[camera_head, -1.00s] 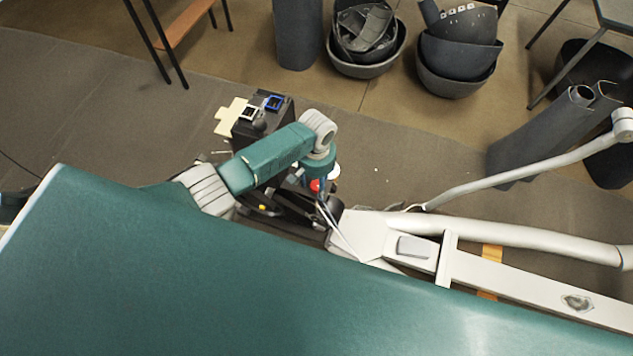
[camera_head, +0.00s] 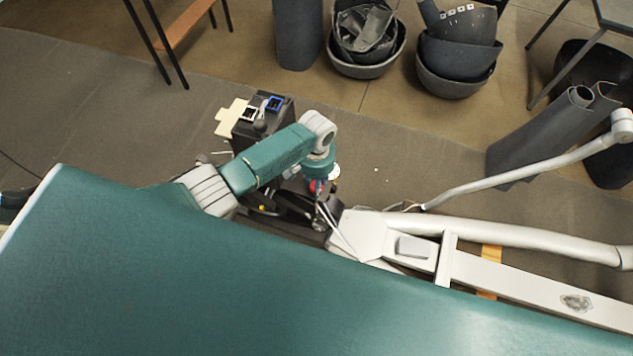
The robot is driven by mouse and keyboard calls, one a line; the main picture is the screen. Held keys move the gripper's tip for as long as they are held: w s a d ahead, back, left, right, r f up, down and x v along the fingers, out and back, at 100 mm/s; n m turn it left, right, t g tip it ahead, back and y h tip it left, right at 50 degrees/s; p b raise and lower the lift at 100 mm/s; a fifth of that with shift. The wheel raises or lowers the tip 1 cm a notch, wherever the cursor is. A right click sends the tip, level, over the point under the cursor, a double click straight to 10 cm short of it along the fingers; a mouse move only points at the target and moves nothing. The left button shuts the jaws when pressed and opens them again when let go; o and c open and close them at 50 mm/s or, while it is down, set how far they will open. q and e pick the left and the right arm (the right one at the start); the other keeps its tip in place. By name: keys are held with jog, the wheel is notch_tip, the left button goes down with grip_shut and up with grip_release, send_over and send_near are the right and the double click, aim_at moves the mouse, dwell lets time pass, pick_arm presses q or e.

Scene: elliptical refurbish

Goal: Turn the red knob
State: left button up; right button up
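The red knob (camera_head: 314,187) is a small red spot on the dark part of the elliptical machine, near the middle of the head view. My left arm reaches over from the left, with its gripper (camera_head: 318,190) pointing down at the knob. The gripper's fingers cover much of the knob. They are small and dark here, so I cannot tell whether they are closed on it or only beside it. My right gripper is not in view.
The elliptical's pale frame (camera_head: 500,283) runs to the lower right, with a long grey handle bar (camera_head: 520,170) above it. A dark box (camera_head: 262,118) with small displays stands behind my arm. Dark tubs (camera_head: 458,60) sit at the back. Grey floor lies between.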

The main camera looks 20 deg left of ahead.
pick_arm(q)
jog(key=m, duration=0.5)
dwell(0.6)
jog(key=o, duration=1.1)
jog(key=shift+o, duration=0.2)
notch_tip(320, 180, up, 12)
